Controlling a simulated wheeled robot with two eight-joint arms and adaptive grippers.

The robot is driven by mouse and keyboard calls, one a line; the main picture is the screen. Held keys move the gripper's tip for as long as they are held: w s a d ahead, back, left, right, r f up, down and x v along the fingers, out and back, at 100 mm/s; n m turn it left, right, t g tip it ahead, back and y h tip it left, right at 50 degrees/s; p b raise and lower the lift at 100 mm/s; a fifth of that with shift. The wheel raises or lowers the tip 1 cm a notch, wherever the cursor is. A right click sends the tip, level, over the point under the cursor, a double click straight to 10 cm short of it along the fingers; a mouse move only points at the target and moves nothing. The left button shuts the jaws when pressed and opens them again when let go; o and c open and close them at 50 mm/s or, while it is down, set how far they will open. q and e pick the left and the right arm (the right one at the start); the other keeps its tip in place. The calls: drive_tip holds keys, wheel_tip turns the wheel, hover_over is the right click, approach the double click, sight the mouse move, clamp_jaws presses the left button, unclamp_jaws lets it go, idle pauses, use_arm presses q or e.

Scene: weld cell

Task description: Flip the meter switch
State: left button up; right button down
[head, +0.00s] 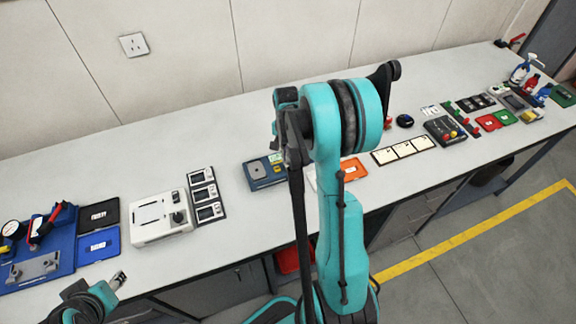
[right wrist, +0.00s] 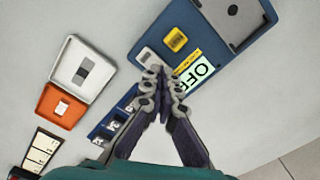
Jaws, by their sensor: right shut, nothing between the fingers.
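A blue meter box (right wrist: 215,45) fills the upper middle of the right wrist view. It has a yellow button (right wrist: 176,39), a grey plate and a display reading OFF (right wrist: 196,80). A small pale part (right wrist: 148,58) sits on it just beyond my fingertips; I cannot tell if it is the switch. My right gripper (right wrist: 155,84) is shut and empty, its tips over the box's lower left edge; contact cannot be judged. In the head view the meter box (head: 262,172) shows left of my right arm, which hides that gripper. My left gripper (head: 118,281) is at the bottom left, away from it.
A white block with a grey rocker (right wrist: 84,70) and an orange tray (right wrist: 62,105) lie beside the box. A white device (head: 160,217) and three small displays (head: 205,195) stand left of it. Bare bench (head: 120,150) lies behind.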

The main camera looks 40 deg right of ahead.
drive_tip(key=shift+f+b, duration=0.45)
drive_tip(key=shift+f, duration=0.15)
drive_tip(key=shift+r, duration=0.1)
drive_tip(key=shift+r+p, duration=2.35)
drive_tip(key=shift+r, duration=1.1)
drive_tip(key=shift+a, duration=0.2)
drive_tip(key=s+a+r+n+t+b, duration=0.1)
drive_tip(key=s+a+r+n+b, duration=0.15)
drive_tip(key=a, duration=0.35)
drive_tip(key=s+a+r+n+t+b, duration=0.1)
drive_tip(key=a+r+n+t+b, duration=0.15)
drive_tip(key=a+n, duration=0.2)
drive_tip(key=s+a+f+n+t+b, duration=0.1)
drive_tip(key=s+a+n+t+b, duration=0.2)
drive_tip(key=s+a+n, duration=0.5)
drive_tip(key=shift+s+a+f+n+t+b, duration=0.15)
drive_tip(key=shift+s+a+n+t+b, duration=0.4)
drive_tip(key=shift+a, duration=1.4)
